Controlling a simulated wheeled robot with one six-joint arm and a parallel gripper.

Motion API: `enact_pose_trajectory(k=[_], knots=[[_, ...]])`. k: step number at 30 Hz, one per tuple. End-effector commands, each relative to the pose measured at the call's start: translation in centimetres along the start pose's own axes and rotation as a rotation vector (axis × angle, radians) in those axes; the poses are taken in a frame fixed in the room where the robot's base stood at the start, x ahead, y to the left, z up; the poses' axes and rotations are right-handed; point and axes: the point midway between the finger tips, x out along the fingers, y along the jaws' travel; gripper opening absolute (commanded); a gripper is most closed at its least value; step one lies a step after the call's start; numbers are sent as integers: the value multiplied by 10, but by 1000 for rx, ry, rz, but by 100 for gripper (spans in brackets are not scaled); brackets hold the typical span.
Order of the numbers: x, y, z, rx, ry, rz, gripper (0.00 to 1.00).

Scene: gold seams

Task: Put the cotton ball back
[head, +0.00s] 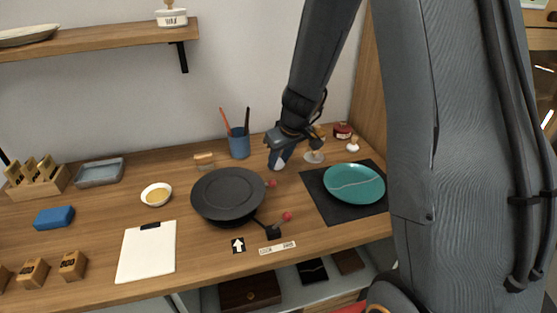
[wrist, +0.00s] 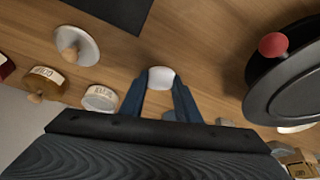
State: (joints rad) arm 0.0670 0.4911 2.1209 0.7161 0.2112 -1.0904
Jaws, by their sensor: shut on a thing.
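My gripper (wrist: 161,82) points down with its two blue fingers closed on a white cotton ball (wrist: 161,77), which sits between the fingertips in the wrist view. In the head view my gripper (head: 279,160) is over the back of the wooden table, just right of the black pan, and the pale ball shows at its tips. To the left in the wrist view is a round white piece with a wooden knob (wrist: 72,52). I cannot tell whether the ball touches the table.
The black pan (head: 228,194) with red knobs is close on the left. A teal plate (head: 354,182) with a pale seam lies on a black mat (head: 325,207) at right. A blue cup with brushes (head: 239,147) stands behind. A red jar (head: 343,131) is at back right.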

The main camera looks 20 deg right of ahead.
Motion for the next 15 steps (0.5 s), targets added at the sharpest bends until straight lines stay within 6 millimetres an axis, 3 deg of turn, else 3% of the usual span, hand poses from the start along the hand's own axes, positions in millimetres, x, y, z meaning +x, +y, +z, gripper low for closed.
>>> enact_pose_trajectory(k=[3,4,7,15], knots=[[3,0,1,0,0,0,12],[3,0,1,0,0,0,33],[2,0,1,0,0,0,48],[2,0,1,0,0,0,48]])
